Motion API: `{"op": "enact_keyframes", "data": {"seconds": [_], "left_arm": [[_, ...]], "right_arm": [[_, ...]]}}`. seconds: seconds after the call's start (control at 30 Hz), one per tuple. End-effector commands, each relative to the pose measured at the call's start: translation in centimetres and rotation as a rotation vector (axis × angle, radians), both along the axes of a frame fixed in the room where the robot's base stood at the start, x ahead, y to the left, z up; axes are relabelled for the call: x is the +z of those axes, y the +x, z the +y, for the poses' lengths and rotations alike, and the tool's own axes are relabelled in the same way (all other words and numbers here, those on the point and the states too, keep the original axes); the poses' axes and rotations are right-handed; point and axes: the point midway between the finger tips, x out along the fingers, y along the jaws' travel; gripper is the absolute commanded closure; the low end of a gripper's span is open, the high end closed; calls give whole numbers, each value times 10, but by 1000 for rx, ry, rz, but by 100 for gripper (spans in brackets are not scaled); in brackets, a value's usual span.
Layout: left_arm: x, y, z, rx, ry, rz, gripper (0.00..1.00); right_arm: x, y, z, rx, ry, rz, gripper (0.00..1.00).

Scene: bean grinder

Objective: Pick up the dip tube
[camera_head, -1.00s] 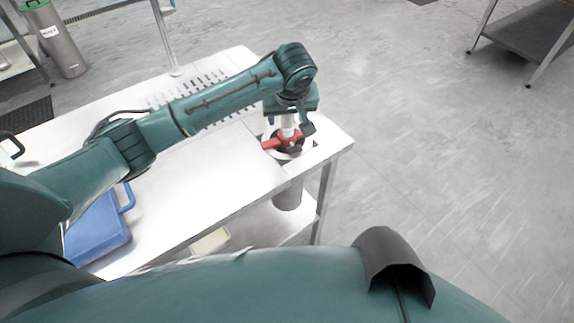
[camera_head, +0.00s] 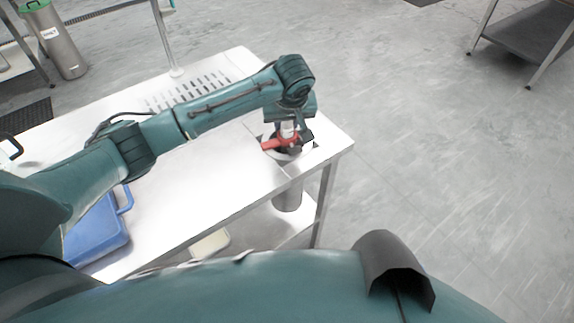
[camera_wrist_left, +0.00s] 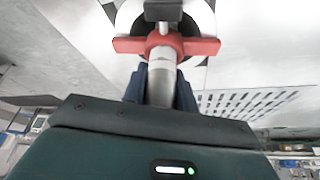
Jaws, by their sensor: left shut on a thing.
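The dip tube is a pale metallic upright tube (camera_wrist_left: 162,70) with a red crosspiece (camera_wrist_left: 165,46) at its far end in the left wrist view. In the head view its pale part (camera_head: 289,128) shows just under my left gripper, above the red crosspiece (camera_head: 277,143) and a round opening near the table's right end. My left gripper (camera_wrist_left: 160,88) has its dark blue fingers on either side of the tube and is shut on it. The tube's lower end is hidden. My right gripper is not in view.
The white table (camera_head: 225,160) has a slotted area (camera_head: 190,92) at the back. A blue case-like object (camera_head: 97,235) lies at the front left. A grey cylinder (camera_head: 287,195) hangs or stands below the table's right end. Open floor lies to the right.

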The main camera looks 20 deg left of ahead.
Motion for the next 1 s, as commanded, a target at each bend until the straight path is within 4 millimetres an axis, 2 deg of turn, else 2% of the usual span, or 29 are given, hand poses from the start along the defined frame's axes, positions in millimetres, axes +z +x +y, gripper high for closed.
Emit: {"op": "enact_keyframes", "data": {"seconds": [0.13,0.67,0.87,1.0], "left_arm": [[0,0,0,0,0,0,100],[3,0,0,1,-1,-1,100],[19,1,0,1,-2,-4,100],[44,1,-1,0,-4,-5,100]], "right_arm": [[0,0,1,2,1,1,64],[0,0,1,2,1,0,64],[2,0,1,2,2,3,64],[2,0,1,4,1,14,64]]}}
